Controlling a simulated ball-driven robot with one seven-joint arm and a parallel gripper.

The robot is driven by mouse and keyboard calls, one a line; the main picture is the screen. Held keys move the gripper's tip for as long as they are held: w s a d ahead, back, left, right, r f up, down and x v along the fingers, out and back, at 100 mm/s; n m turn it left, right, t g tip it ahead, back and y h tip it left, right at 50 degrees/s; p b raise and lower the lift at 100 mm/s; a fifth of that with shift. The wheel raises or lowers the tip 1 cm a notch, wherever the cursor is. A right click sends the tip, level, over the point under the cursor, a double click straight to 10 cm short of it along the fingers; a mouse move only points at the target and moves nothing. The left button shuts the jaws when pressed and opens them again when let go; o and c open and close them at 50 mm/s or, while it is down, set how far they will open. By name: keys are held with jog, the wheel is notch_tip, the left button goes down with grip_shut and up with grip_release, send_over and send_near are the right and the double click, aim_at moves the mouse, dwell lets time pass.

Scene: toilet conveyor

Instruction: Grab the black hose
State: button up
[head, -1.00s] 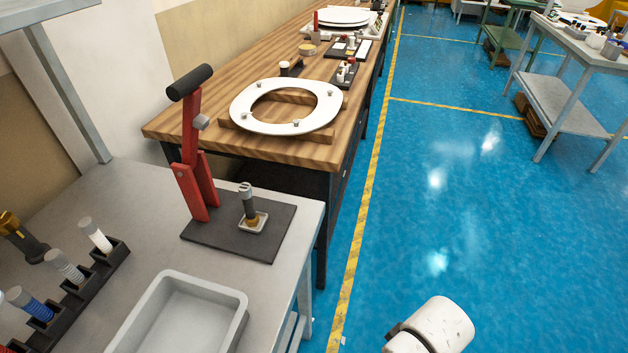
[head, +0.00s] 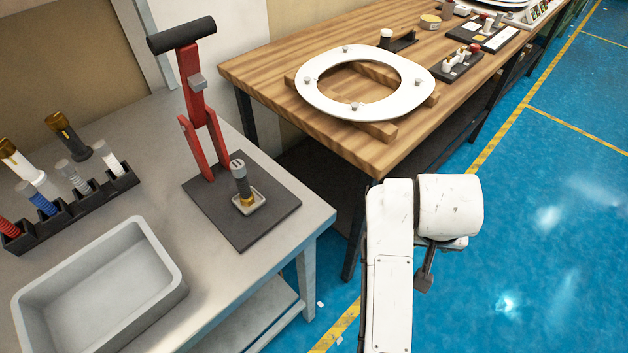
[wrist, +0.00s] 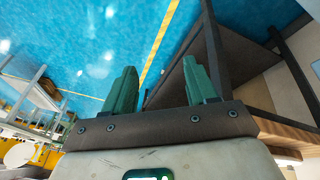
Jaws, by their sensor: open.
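White, grey, blue and red ribbed hoses stand in that rack. My gripper (wrist: 160,80) shows in the wrist view, its two green fingers apart with nothing between them. It points toward the blue floor and the underside of a table. My white arm is at the lower middle of the head view, well right of the black hose. The black hose is not in the wrist view.
A grey tray (head: 100,292) lies in front of the rack. A red lever press (head: 196,100) stands on a dark plate (head: 270,213) to the right. A wooden table (head: 345,135) holds a white toilet seat (head: 318,97). The blue floor (head: 560,240) at right is clear.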

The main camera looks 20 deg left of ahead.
jog(key=a+r+n+y, duration=0.1)
jog(key=a+r, duration=0.4)
jog(key=a, duration=0.4)
jog(key=a+r, duration=0.4)
jog(key=a, duration=0.6)
notch_tip(320, 180, up, 9)
jog(key=n+y, duration=0.2)
send_over(236, 168)
jog(key=s+d, duration=0.1)
jog(key=shift+g, duration=0.3)
jog(key=x, duration=0.4)
jog(key=shift+f+b, duration=0.35)
jog(key=shift+b, duration=0.05)
jog(key=x, duration=0.4)
jog(key=shift+s+a+f, duration=0.1)
jog(key=shift+s+f, duration=0.05)
jog(key=shift+s, duration=0.2)
jog(key=shift+w+f, duration=0.2)
jog(key=shift+f, duration=0.3)
jog(key=shift+c, duration=0.3)
grip_shut()
